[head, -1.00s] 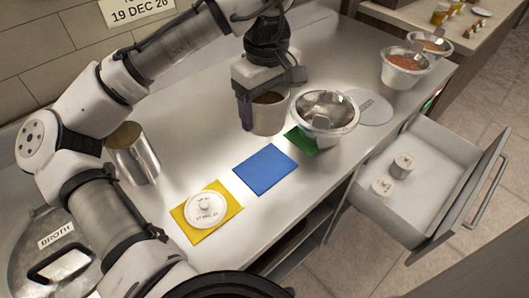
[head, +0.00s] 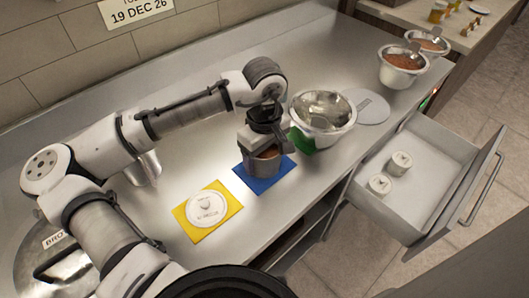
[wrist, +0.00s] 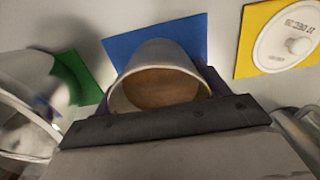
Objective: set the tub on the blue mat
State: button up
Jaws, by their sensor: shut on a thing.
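The tub (head: 262,166), a pale cup with brown contents, is in my gripper (head: 262,150), which is shut on it. In the head view it is over the blue mat (head: 269,183), whose near part shows in front of it. In the wrist view the tub (wrist: 158,85) is upright or nearly so, and the blue mat (wrist: 185,30) shows beyond its rim. My gripper (wrist: 160,103) grips it near the rim. The tub's base is hidden in the wrist view, and I cannot tell whether it touches the mat.
A yellow mat (head: 232,208) with a white labelled lid (head: 207,208) lies to the left.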

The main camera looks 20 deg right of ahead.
jog(key=shift+f, duration=0.1)
jog(key=o, duration=1.2)
notch_tip(320, 180, up, 12)
jog(key=b, duration=0.2)
